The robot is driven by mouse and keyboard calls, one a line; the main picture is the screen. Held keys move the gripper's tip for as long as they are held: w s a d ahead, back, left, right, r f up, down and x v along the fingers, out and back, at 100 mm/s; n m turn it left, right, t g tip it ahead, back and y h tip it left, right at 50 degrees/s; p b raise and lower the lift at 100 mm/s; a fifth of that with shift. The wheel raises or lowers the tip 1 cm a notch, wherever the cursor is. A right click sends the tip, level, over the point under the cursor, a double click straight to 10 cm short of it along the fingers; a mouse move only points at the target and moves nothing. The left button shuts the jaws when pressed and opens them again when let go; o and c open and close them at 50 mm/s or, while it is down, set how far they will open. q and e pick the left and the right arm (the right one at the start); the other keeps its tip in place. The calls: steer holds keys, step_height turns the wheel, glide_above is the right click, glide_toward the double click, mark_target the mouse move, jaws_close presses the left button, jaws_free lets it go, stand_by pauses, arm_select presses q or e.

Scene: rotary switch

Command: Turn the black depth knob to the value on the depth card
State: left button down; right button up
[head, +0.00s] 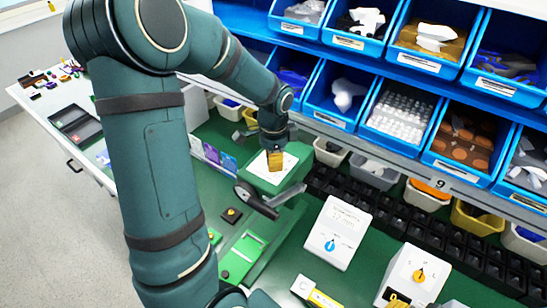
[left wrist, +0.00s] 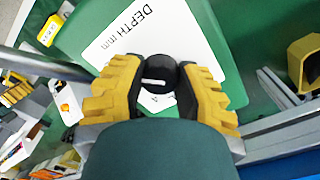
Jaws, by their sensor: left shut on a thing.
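The black depth knob (left wrist: 160,72) sits on a white plate marked "DEPTH mm" (left wrist: 140,35) on a green box. A short white line shows on the knob. My left gripper (left wrist: 160,85) has its yellow-padded fingers closed on both sides of the knob. In the head view, the left gripper (head: 274,160) reaches down onto the white top of the green box (head: 262,182) and hides the knob. The fingers also cover much of the scale, so I cannot read the setting. I cannot pick out the depth card with certainty.
A white box with a blue knob (head: 330,245) and another with an orange knob (head: 419,274) stand at the right. A grey lever-like part (head: 262,201) lies close in front of the green box. Blue bins (head: 340,95) line the back. A yellow-edged card (head: 316,296) is at the bottom.

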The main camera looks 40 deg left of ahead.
arm_select(q)
steer(key=shift+f, duration=0.1)
steer(key=c, duration=0.6)
jaws_free()
steer(key=shift+o, duration=0.2)
step_height(320, 180, up, 12)
stand_by(0.3)
